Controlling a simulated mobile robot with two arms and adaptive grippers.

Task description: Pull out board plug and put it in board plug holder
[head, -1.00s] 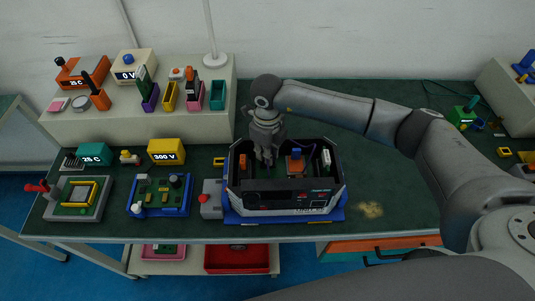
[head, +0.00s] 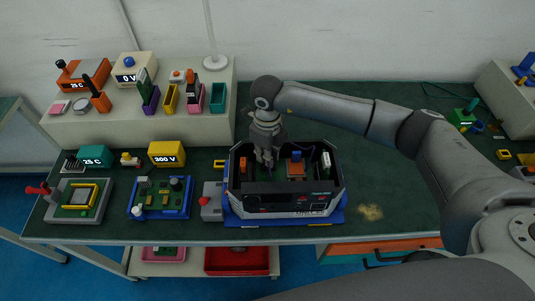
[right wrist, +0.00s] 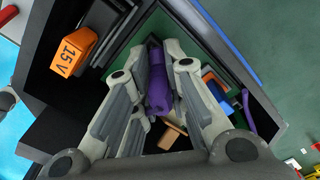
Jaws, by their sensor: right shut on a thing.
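A purple plug (right wrist: 158,80) is between the fingers of my right gripper (right wrist: 160,65) in the right wrist view; I take it to be the board plug. The gripper is shut on it. In the head view the right gripper (head: 266,163) reaches down into the open black-walled case (head: 330,186), left of its middle. The plug is hidden there, and I cannot tell whether it is seated or free. Candidate holders on the shelf are an empty-looking yellow one (head: 169,98), a teal one (head: 218,98) and a purple one (head: 151,99) with a board in it. My left gripper is out of view.
A blue board fixture (head: 160,212) and a grey fixture (head: 60,212) stand to the left.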

